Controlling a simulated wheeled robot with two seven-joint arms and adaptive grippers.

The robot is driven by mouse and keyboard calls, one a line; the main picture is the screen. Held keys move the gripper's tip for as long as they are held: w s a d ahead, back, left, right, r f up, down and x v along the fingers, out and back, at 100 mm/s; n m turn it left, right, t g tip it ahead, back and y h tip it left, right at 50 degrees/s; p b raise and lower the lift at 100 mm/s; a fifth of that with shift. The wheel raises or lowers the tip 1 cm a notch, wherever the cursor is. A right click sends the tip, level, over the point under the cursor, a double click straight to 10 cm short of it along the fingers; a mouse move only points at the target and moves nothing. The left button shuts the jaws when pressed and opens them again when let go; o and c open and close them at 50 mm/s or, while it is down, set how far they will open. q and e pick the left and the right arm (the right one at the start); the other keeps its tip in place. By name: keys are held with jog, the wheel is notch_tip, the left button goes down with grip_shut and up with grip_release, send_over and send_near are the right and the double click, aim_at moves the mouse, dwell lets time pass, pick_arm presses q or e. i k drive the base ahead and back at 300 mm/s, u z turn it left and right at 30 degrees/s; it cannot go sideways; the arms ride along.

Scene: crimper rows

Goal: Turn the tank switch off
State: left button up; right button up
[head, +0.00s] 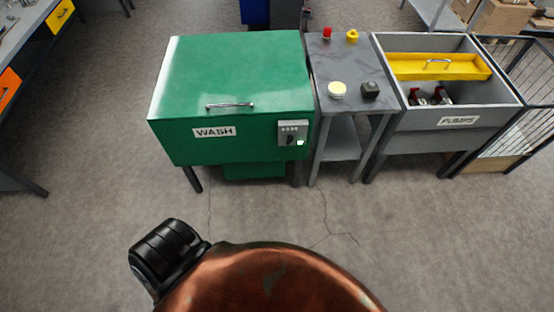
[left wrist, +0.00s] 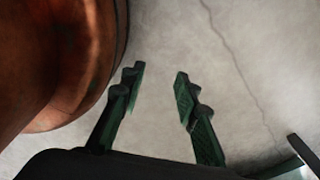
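The green wash tank (head: 235,85) stands ahead with its lid down, a bar handle on the lid and a WASH label on its front. The tank switch (head: 290,138) is a small grey panel at the right of the tank's front, with a dark knob and a lit green light. The knob's exact angle is too small to tell. My left gripper (left wrist: 158,85) shows in the left wrist view, open and empty above bare floor, beside my copper-coloured body. It is not near the tank. My right gripper is not in view.
A grey side table (head: 347,65) beside the tank holds a red item, a yellow item, a pale round item and a dark block. A grey PUMPS bin (head: 460,122) with a yellow tray (head: 440,66) stands further right. The concrete floor before the tank is clear.

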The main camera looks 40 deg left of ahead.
aim_at(290, 137)
jog(key=k, duration=0.65)
jog(key=u, duration=1.3)
jog(key=i, duration=0.5)
jog(key=u, duration=0.05)
